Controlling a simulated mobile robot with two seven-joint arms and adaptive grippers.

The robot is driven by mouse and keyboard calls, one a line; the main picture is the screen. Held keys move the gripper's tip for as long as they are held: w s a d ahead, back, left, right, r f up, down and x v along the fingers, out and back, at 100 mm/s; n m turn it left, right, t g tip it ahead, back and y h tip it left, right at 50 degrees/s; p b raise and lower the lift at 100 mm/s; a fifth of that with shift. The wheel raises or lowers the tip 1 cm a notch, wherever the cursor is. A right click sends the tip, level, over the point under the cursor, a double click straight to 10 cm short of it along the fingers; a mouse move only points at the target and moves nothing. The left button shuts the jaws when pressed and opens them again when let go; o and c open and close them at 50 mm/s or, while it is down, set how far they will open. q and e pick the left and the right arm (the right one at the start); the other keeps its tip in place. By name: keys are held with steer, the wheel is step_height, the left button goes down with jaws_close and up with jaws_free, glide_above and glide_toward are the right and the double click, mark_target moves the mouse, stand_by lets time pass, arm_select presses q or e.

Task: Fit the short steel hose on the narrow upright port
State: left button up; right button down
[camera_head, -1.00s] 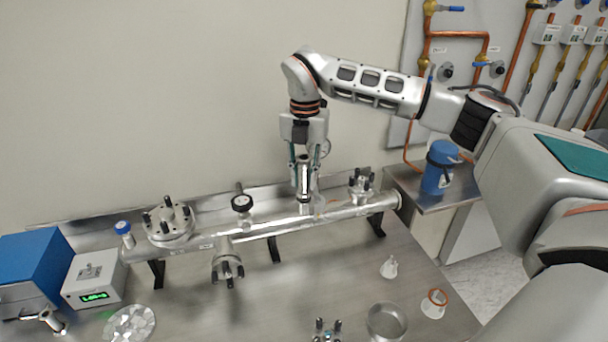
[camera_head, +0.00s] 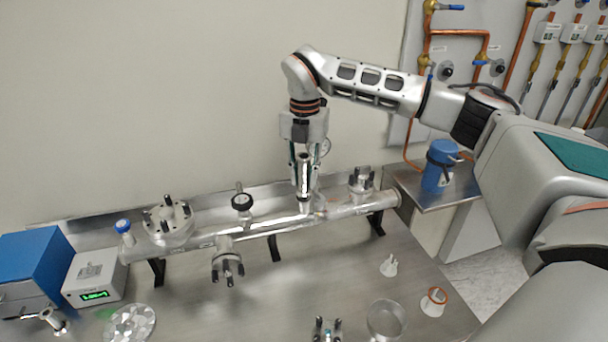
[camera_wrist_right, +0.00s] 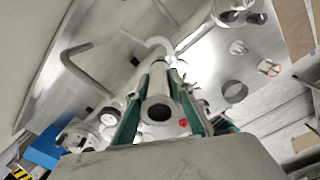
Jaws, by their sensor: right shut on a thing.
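My right gripper (camera_head: 304,182) hangs fingers-down over the back of the long steel manifold pipe (camera_head: 268,229). It is shut on the short steel hose (camera_head: 304,172), which stands about upright between the teal fingers. In the right wrist view the hose's round open end (camera_wrist_right: 158,112) faces the camera, with a finger on each side. The lower end of the hose is close above the pipe in the head view. The narrow upright port under it cannot be made out clearly, so I cannot tell whether the two touch. My left gripper is out of view.
On the pipe stand a large bolted flange (camera_head: 168,222), a valve with a black knob (camera_head: 242,203) and a clamped port (camera_head: 361,184). A controller box (camera_head: 95,278) is at the left. A ring (camera_head: 386,320) and small white fittings (camera_head: 389,265) lie at front right.

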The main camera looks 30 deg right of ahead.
steer(key=shift+f, duration=0.55)
stand_by(0.5)
steer(key=c, duration=1.7)
jaws_free()
steer(key=shift+r, duration=0.1)
step_height(320, 180, up, 12)
steer(key=shift+f, duration=0.1)
